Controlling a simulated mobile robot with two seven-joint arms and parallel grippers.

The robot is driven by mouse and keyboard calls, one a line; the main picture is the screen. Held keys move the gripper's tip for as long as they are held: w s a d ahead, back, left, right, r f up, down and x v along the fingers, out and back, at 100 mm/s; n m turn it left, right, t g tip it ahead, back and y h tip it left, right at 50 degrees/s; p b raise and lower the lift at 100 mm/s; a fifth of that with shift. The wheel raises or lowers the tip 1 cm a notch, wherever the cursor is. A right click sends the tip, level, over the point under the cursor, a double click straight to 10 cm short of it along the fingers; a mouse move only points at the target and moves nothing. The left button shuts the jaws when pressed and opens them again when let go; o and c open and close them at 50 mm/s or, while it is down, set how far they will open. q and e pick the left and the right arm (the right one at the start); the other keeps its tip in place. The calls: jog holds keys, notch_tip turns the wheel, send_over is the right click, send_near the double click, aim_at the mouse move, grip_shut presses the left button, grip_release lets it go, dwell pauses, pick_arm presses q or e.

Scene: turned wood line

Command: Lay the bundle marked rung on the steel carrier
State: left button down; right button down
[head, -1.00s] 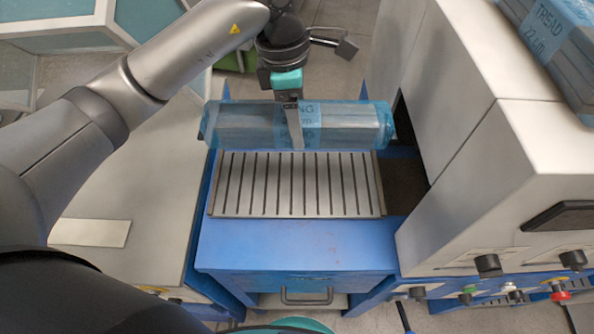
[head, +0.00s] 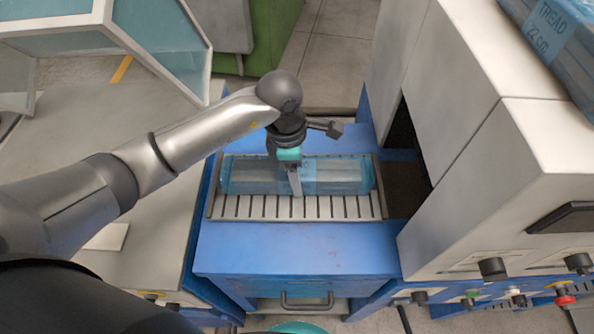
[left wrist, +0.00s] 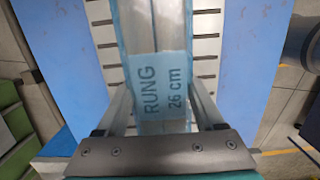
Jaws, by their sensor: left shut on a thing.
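The rung bundle (head: 340,176) is a long blue-wrapped pack lying lengthwise across the back half of the slatted steel carrier (head: 256,207). The left wrist view shows its label (left wrist: 164,90) reading RUNG 26 cm. My left gripper (head: 295,188) is over the bundle's middle, with its fingers on either side of the bundle, shut on it. In the left wrist view the carrier's slats (left wrist: 206,49) show on both sides of the bundle. I cannot tell whether the bundle's underside touches the slats. My right gripper is not in view.
The carrier sits on a blue bench (head: 290,248) with a bare front strip. A grey machine (head: 480,170) with an opening stands close on the right. A bundle marked TREAD (head: 548,35) lies on top of it. A pale worktop (head: 150,225) is on the left.

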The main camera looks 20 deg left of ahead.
pick_arm(q)
jog(key=shift+r, duration=0.1)
grip_release()
dwell(0.3)
notch_tip(320, 180, up, 12)
jog(key=a, duration=0.1)
jog(key=shift+s+a+p, duration=0.2)
jog(key=shift+p, duration=0.1)
dwell(0.5)
